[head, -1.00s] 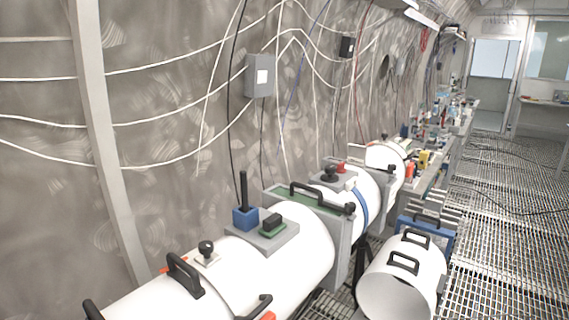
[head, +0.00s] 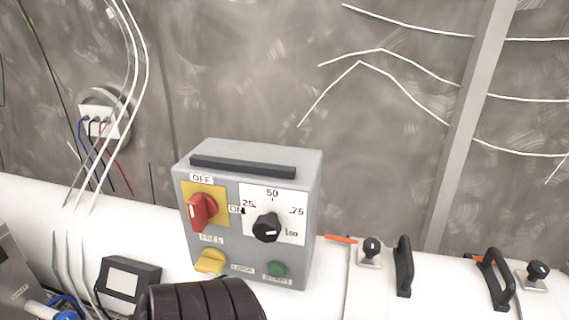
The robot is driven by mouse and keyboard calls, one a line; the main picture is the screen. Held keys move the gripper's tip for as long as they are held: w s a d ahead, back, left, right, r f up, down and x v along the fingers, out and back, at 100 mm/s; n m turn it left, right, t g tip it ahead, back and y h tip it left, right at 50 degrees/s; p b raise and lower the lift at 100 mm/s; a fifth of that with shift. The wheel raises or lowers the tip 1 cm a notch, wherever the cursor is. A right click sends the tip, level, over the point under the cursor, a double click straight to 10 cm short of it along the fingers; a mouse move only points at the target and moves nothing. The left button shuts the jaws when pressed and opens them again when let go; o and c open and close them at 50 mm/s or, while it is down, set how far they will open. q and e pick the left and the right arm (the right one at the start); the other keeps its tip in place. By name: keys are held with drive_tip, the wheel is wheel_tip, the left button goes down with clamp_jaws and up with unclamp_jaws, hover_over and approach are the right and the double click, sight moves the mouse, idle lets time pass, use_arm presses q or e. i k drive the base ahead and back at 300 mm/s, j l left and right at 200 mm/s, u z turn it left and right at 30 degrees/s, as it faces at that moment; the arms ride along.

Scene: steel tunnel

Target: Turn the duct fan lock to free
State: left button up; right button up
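A grey control box (head: 250,215) stands on the white pipe in the middle of the head view. The yellow lock knob (head: 209,262) is at its lower left. A label that seems to read FREE is above the knob, and one that seems to read LOCK is to its right. The knob's grip lies roughly sideways; I cannot tell surely which end points. A red switch (head: 201,211) sits above on a yellow plate, its grip upright under OFF. A black dial (head: 267,228) is to its right, and a green button (head: 276,269) is below the dial. Neither gripper is in view.
Black handles (head: 404,266) and an orange strip (head: 341,239) are to the right. Cables hang at the left.

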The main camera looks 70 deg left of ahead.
sight(212, 261)
drive_tip(key=i+l+u, duration=0.1)
drive_tip(key=u, duration=0.35)
drive_tip(key=i+l+u, duration=0.15)
drive_tip(key=u, duration=0.35)
drive_tip(key=i+u, duration=0.1)
drive_tip(key=u, duration=1.7)
drive_tip(key=k+j, duration=0.2)
